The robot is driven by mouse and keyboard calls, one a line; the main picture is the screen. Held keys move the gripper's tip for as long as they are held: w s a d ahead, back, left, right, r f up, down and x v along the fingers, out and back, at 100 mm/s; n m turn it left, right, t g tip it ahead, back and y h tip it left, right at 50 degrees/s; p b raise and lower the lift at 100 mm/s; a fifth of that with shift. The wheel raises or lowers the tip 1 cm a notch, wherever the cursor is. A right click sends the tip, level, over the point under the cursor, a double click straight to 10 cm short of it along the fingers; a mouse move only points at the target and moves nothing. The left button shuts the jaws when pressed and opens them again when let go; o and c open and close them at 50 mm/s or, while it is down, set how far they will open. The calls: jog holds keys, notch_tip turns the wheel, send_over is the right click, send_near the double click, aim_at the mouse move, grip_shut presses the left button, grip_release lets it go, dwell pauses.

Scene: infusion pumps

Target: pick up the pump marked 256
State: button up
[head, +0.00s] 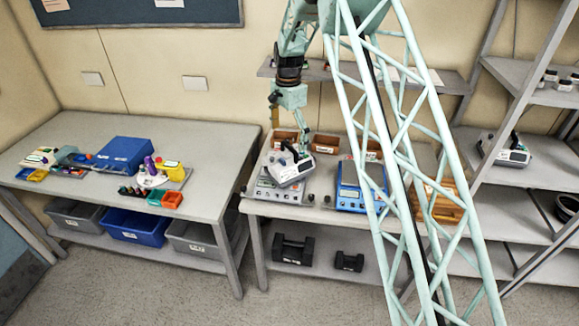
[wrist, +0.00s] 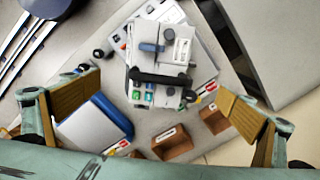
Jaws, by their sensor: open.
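A white and grey pump (head: 290,170) with a black carry handle sits on a grey bench device at the left of the middle table. In the wrist view, the same pump (wrist: 158,50) shows its dark handle, coloured buttons and labels. I cannot read its number. My gripper (wrist: 160,86) is open, with its wooden-looking finger pads wide apart on either side of the pump's near end. Nothing is between the pads in a grip. In the head view, my gripper is above the pump. A second pump (head: 504,150) stands on the right shelf; its number is unreadable too.
The grey bench device (head: 268,192) lies under the pump. A blue bench device (head: 350,196) is right of it, partly behind my lattice column. Small brown bins (head: 325,143) line the table's back. The left table holds a blue box (head: 124,154) and coloured items.

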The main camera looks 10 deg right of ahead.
aim_at(288, 156)
jog(key=shift+f+p, duration=0.5)
jog(key=shift+f, duration=3.8)
jog(key=shift+a+f+p, duration=0.15)
jog(key=shift+f+p, duration=0.5)
jog(key=shift+f, duration=1.95)
jog(key=shift+c, duration=0.4)
jog(key=shift+r, duration=0.1)
jog(key=c, duration=1)
jog(key=shift+r, duration=0.1)
jog(key=shift+c, duration=0.4)
jog(key=shift+r+b, duration=0.5)
jog(key=shift+r, duration=1.2)
jog(key=s+d+b, duration=0.1)
jog(key=s, duration=0.4)
jog(key=s+d+r, duration=0.1)
jog(key=s+d, duration=0.1)
jog(key=s, duration=0.3)
jog(key=s+d+b, duration=0.1)
jog(key=s+d, duration=0.1)
jog(key=s, duration=0.3)
jog(key=shift+d+r+b, duration=0.15)
jog(key=shift+d+b, duration=0.05)
jog(key=shift+b, duration=0.15)
